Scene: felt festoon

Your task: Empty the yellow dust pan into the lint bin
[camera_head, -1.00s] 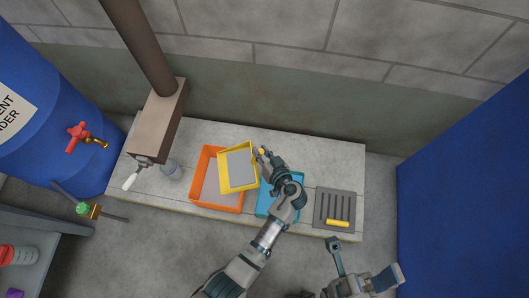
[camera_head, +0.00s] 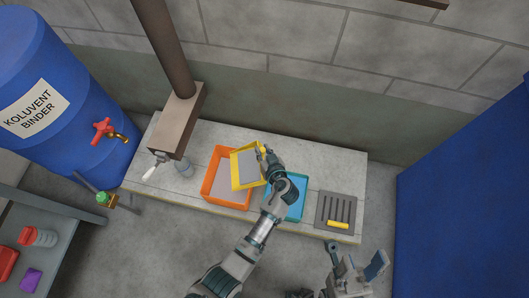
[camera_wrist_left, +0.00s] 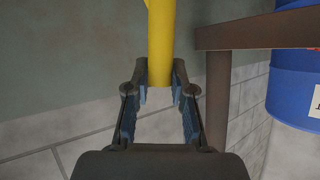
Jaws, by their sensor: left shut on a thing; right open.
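The yellow dust pan (camera_head: 234,174) has a grey inner face, and I cannot tell whether that is lint or bare floor. It is held over the right part of an orange bin (camera_head: 207,184), which shows grey inside. My left gripper (camera_head: 262,152) is shut on the pan's yellow handle; the left wrist view shows the handle (camera_wrist_left: 159,40) between its fingers. Which container is the lint bin is not labelled. My right gripper (camera_head: 356,262) is open and empty, in front of the bench.
A blue tray (camera_head: 298,206) sits partly behind my left arm. A grey slotted plate (camera_head: 325,209) with a yellow bar (camera_head: 338,225) lies at the right. A blue drum (camera_head: 75,100) is far left.

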